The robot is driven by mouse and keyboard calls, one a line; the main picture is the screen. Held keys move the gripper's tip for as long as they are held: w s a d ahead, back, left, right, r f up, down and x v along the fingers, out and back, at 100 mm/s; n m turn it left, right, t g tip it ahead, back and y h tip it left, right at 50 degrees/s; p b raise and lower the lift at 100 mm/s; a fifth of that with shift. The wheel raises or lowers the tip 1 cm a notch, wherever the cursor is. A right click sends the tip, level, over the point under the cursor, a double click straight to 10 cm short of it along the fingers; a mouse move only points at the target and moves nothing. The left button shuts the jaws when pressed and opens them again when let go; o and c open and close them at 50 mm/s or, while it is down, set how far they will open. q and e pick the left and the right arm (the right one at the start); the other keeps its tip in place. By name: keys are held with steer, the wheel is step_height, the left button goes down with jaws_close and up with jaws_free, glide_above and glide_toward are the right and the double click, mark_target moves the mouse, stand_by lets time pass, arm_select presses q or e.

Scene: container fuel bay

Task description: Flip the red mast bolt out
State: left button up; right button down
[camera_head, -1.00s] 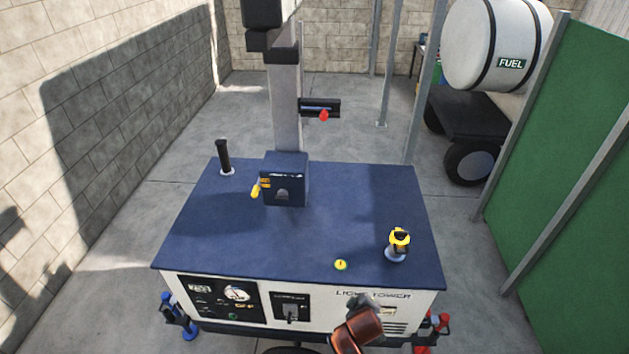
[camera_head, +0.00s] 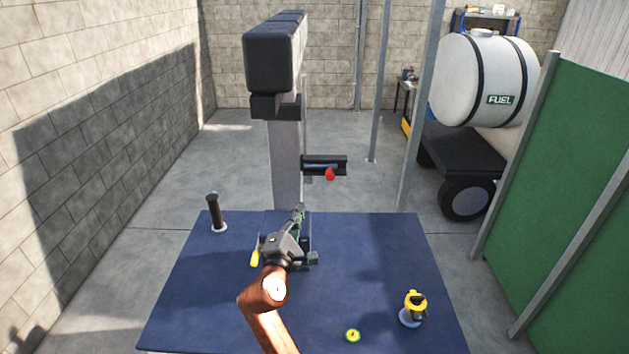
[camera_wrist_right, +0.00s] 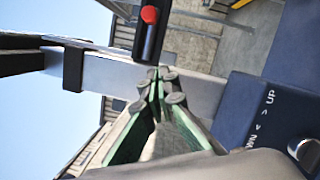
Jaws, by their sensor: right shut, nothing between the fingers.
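The red mast bolt (camera_head: 330,174) is a small red knob on a dark horizontal barrel (camera_head: 338,159) that sticks out to the right of the grey mast (camera_head: 286,160). In the right wrist view the red knob (camera_wrist_right: 150,15) shows at the top centre on the dark barrel (camera_wrist_right: 150,42). My right gripper (camera_head: 300,212) is shut and empty in front of the mast, below and left of the knob. In the right wrist view its closed fingertips (camera_wrist_right: 160,80) lie just below the barrel's end in the picture; I cannot tell whether they touch it. My left gripper is out of view.
The blue generator top (camera_head: 200,310) carries a yellow-topped fitting (camera_head: 414,308), a yellow-green cap (camera_head: 352,336) and a black post (camera_head: 215,214). A winch box with a yellow handle (camera_head: 255,258) stands behind my right arm. A green panel (camera_head: 560,170) bounds the right side.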

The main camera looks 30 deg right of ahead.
arm_select(q)
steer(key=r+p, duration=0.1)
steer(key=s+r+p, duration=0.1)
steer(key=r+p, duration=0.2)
steer(key=p, duration=0.1)
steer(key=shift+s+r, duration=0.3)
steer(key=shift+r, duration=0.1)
arm_select(e)
steer(key=w+d+r, duration=0.3)
steer(key=w+d, duration=0.2)
steer(key=d, duration=0.5)
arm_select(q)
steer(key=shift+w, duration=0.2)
arm_select(e)
steer(key=shift+d, duration=0.1)
